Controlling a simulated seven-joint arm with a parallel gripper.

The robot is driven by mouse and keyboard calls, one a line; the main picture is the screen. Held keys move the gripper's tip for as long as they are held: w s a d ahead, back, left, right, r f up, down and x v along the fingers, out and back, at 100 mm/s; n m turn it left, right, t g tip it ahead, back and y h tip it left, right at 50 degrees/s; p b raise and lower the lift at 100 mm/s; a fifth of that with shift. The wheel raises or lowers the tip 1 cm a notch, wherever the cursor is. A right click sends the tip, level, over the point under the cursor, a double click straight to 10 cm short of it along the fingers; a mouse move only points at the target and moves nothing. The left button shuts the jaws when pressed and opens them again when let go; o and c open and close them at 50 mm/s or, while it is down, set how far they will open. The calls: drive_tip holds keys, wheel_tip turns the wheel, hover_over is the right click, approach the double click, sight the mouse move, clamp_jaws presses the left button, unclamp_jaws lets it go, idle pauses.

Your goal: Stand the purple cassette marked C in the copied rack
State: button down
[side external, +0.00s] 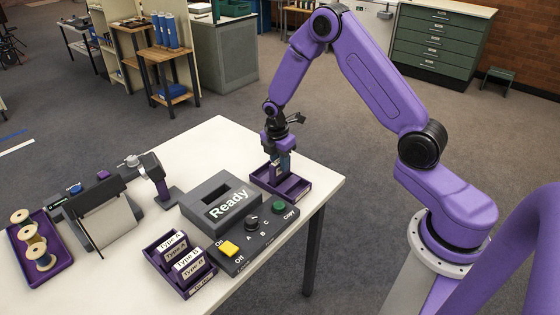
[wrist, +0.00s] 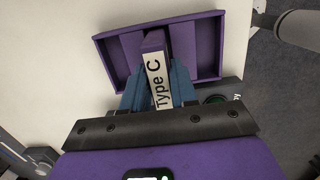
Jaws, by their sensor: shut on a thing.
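The purple cassette with a white "Type C" label (wrist: 157,80) is upright between the blue fingers of my gripper (wrist: 158,88) in the wrist view. My gripper (side external: 281,165) is shut on it. A purple open rack (side external: 294,190) sits at the table's right end, directly under my gripper. This rack also shows in the wrist view (wrist: 208,50), with the cassette's far end over or inside it. I cannot tell whether the cassette touches the rack floor. In the side view my fingers mostly hide the cassette, and the writing on the rack's front is too small to read.
A grey machine reading "Ready" (side external: 213,199) and a control panel (side external: 258,232) with a yellow switch, a dial and a green button stand beside the rack. A spool tray (side external: 57,270) and a reel device are farther left.

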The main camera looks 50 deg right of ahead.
drive_tip(key=shift+f, duration=0.3)
drive_tip(key=c, duration=0.8)
unclamp_jaws()
wheel_tip(320, 180, up, 17)
drive_tip(key=a, duration=0.2)
drive_tip(key=shift+r, duration=0.2)
drive_tip(key=s+a+r+m+y, duration=0.1)
drive_tip(key=s+a+r+m, duration=0.2)
drive_tip(key=s+a, duration=1)
drive_tip(key=s+d+m, duration=0.2)
drive_tip(key=s+d, duration=0.1)
drive_tip(key=s, duration=1.7)
drive_tip(key=shift+f+y, duration=0.3)
drive_tip(key=shift+y, duration=0.1)
